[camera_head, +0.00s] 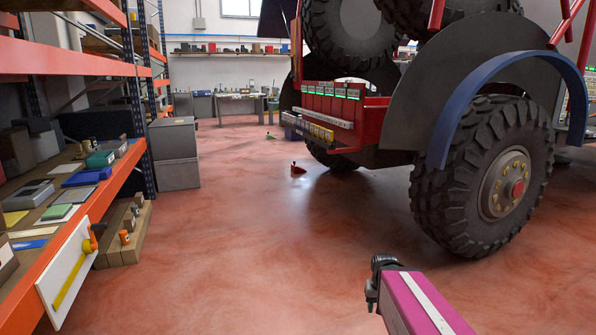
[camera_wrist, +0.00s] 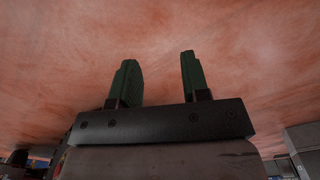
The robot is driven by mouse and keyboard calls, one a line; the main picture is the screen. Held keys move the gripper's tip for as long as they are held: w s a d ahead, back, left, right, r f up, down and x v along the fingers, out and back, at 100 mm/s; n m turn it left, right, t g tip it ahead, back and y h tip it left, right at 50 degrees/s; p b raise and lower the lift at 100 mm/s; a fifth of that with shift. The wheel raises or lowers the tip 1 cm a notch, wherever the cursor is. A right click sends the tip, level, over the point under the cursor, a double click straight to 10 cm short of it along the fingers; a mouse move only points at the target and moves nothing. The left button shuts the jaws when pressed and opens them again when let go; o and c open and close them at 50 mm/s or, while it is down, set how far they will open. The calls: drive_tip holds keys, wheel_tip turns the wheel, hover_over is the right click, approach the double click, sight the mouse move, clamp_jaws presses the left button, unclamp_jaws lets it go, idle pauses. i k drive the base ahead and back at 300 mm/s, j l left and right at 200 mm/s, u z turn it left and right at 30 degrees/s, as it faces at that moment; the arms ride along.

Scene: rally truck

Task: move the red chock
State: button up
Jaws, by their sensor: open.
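A small red chock (camera_head: 297,170) sits on the floor in the middle of the head view, left of the truck's large rear right wheel (camera_head: 480,180) and apart from it. It is small in the picture, so its exact shape is hard to tell. My gripper (camera_wrist: 157,62) shows in the wrist view with its two dark green fingers apart and nothing between them, against bare floor. In the head view my magenta arm comes in at the bottom right, well nearer than the chock. The chock does not show in the wrist view.
Orange shelving (camera_head: 120,168) with boxes and a hanging white panel (camera_head: 68,275) lines the left side. A grey cabinet (camera_head: 175,152) stands beyond it. The floor (camera_head: 230,260) between shelves and truck is open.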

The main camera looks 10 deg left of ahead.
sight(296, 169)
drive_tip(key=i+j+u, duration=0.4)
drive_tip(key=i, duration=0.5)
drive_tip(key=i+u, duration=0.45)
drive_tip(key=i, duration=5.9)
drive_tip(key=i+z, duration=0.2)
drive_tip(key=i, duration=0.25)
drive_tip(key=i+j+z, duration=0.15)
drive_tip(key=i, duration=0.3)
drive_tip(key=i+j+z, duration=0.2)
drive_tip(key=i, duration=0.25)
drive_tip(key=i+j+z, duration=0.2)
drive_tip(key=i, duration=0.2)
